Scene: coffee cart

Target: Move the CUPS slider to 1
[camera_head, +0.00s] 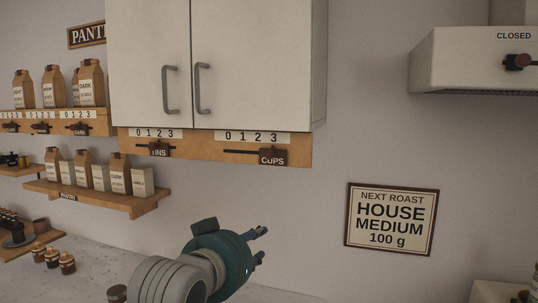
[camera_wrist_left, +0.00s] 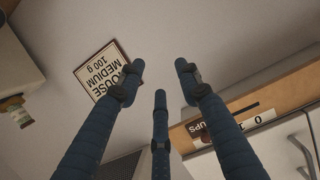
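The CUPS slider (camera_head: 273,157) is a dark knob with a CUPS label on the wooden strip (camera_head: 300,151) under the white cabinet. It sits at the right end of its slot, about below the 3 of its 0 1 2 3 scale (camera_head: 252,137). In the left wrist view the slider label (camera_wrist_left: 196,130) appears upside down, partly hidden behind a finger. My left gripper (camera_head: 261,245) is below the strip, apart from the slider. Its fingers (camera_wrist_left: 160,72) are spread and nothing shows between them. My right gripper is not in view.
A TINS slider (camera_head: 159,149) is on the same strip, to the left. The white cabinet (camera_head: 255,60) with two handles is above. Shelves with bags (camera_head: 95,204) are at left. A NEXT ROAST sign (camera_head: 391,219) hangs at right. The wall between the strip and sign is bare.

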